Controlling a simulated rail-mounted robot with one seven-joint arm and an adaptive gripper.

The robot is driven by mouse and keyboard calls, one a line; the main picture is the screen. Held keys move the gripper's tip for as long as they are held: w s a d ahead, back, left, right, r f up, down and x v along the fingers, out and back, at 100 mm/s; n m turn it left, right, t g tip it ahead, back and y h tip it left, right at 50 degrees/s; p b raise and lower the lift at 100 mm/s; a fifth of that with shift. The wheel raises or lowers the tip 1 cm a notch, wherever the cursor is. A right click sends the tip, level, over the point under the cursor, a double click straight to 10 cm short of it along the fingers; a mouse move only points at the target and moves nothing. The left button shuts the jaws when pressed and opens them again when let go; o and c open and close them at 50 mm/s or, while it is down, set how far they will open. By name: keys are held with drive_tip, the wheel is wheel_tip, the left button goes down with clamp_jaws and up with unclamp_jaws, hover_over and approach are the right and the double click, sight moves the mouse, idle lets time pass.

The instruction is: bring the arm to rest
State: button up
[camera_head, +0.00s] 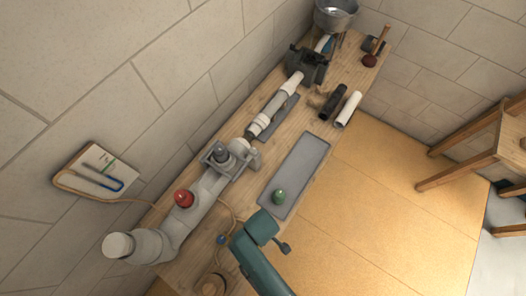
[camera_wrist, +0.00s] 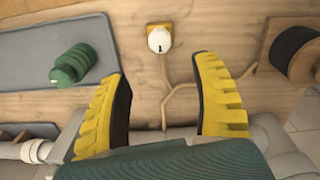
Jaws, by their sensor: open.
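My gripper (camera_wrist: 160,68) shows in the wrist view with its two yellow ribbed fingers wide apart and nothing between them. It is above the wooden workbench (camera_head: 318,112), with bare wood and a thin tan cable visible beyond the fingers. In the head view my teal arm (camera_head: 262,230) reaches in at the bottom centre, over the bench's front edge. The fingers cannot be made out there.
A grey tray (camera_head: 300,170) holds a green ribbed piece (camera_head: 279,196). White pipework (camera_head: 207,190) with a red knob (camera_head: 184,198) runs along the wall side. A spool (camera_wrist: 297,52) and a small yellow-and-white piece (camera_wrist: 160,38) are near my gripper. The floor right of the bench is open.

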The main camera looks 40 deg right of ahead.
drive_tip(key=shift+r, duration=0.25)
idle(0.3)
drive_tip(key=w+r+t+p, duration=0.35)
drive_tip(key=w+r, duration=0.45)
drive_tip(key=r, duration=0.5)
drive_tip(key=w+r+t+p, duration=0.2)
drive_tip(key=w+r+t, duration=0.2)
drive_tip(key=w+r, duration=0.65)
drive_tip(key=w+r+t+p, duration=0.25)
drive_tip(key=w+r, duration=0.25)
drive_tip(key=r, duration=1.1)
wheel_tip(320, 180, up, 20)
drive_tip(key=s+a+m+t+p, duration=0.1)
drive_tip(key=m+t, duration=0.1)
drive_tip(key=t, duration=0.5)
drive_tip(key=s+r+m+t, duration=0.2)
drive_tip(key=s+r+t, duration=0.3)
drive_tip(key=r, duration=0.8)
drive_tip(key=s, duration=0.2)
drive_tip(key=shift+s+a+m, duration=0.2)
drive_tip(key=shift+s+m, duration=0.1)
drive_tip(key=shift+m, duration=0.1)
